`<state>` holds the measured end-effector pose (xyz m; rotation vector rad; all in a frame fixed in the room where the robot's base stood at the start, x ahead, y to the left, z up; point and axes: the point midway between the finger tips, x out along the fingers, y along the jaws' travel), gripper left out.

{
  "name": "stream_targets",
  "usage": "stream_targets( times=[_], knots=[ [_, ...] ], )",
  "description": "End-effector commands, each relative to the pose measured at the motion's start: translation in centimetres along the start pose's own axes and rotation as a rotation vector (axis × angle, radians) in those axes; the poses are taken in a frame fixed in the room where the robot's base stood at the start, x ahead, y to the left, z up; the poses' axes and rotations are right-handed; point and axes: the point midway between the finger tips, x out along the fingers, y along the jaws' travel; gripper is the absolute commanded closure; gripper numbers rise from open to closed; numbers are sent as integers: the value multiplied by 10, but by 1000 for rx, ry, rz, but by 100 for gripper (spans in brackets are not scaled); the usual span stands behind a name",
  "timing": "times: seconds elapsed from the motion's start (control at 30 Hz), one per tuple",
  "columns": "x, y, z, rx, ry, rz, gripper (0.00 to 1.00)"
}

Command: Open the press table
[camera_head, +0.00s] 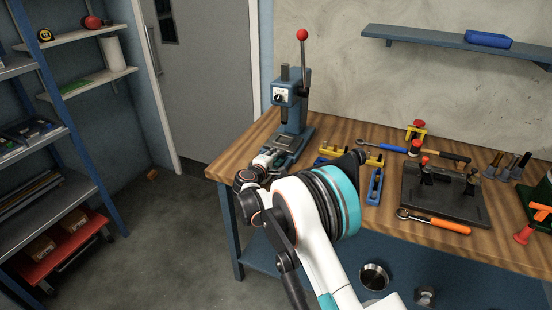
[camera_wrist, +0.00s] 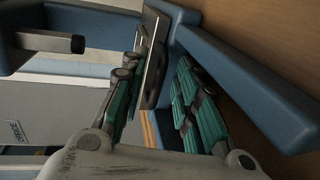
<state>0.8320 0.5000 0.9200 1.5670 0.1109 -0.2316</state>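The blue arbor press (camera_head: 292,112) stands on the left end of the workbench, with a red-knobbed lever (camera_head: 303,36) pointing up. Its press table (camera_head: 287,139) is a flat plate low in front of the column. My gripper (camera_head: 270,158) is at the front edge of the press, partly hidden by my wrist. In the wrist view the press appears sideways, and the dark-edged press table (camera_wrist: 153,60) lies between the two green-padded fingers. My gripper (camera_wrist: 160,75) is open, one finger on each side of the plate. I cannot tell whether either finger touches it.
The wooden workbench (camera_head: 225,163) holds yellow and blue clamps (camera_head: 375,185), a black fixture plate (camera_head: 445,200) and an orange-handled wrench (camera_head: 435,221) to the right. A blue wall shelf (camera_head: 450,46) is above.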

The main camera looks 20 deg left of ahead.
Motion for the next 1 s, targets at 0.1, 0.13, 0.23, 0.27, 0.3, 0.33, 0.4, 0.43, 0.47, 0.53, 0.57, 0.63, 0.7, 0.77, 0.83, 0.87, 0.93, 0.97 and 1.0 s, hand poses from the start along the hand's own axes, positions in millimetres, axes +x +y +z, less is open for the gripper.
stream_targets(
  times=[0.1,0.13,0.23,0.27,0.3,0.33,0.4,0.43,0.47,0.53,0.57,0.63,0.7,0.77,0.83,0.87,0.93,0.97,1.0],
  knots=[
    [0,0,0,0,0,0,76],
    [0,0,0,0,0,0,83],
    [0,0,0,0,0,0,100],
    [0,0,0,0,0,0,100],
    [0,0,0,0,0,0,100],
    [0,0,0,1,-1,0,100],
    [0,0,0,1,-1,-1,100],
    [-1,-1,0,1,0,-1,100],
    [-3,-1,0,1,0,-1,100],
    [-12,-3,-1,1,1,-1,100],
    [-17,-5,-1,1,1,-1,100],
    [-35,-9,-2,1,2,-2,100],
    [-56,-14,-2,2,2,-2,100],
    [-73,-18,-2,2,3,-2,100],
    [-93,-23,-2,2,3,-3,100],
    [-99,-24,-2,2,3,-3,100],
    [-114,-28,-1,3,2,-3,100],
    [-119,-29,-1,3,2,-3,100],
    [-124,-30,-1,3,2,-3,100]
  ],
)
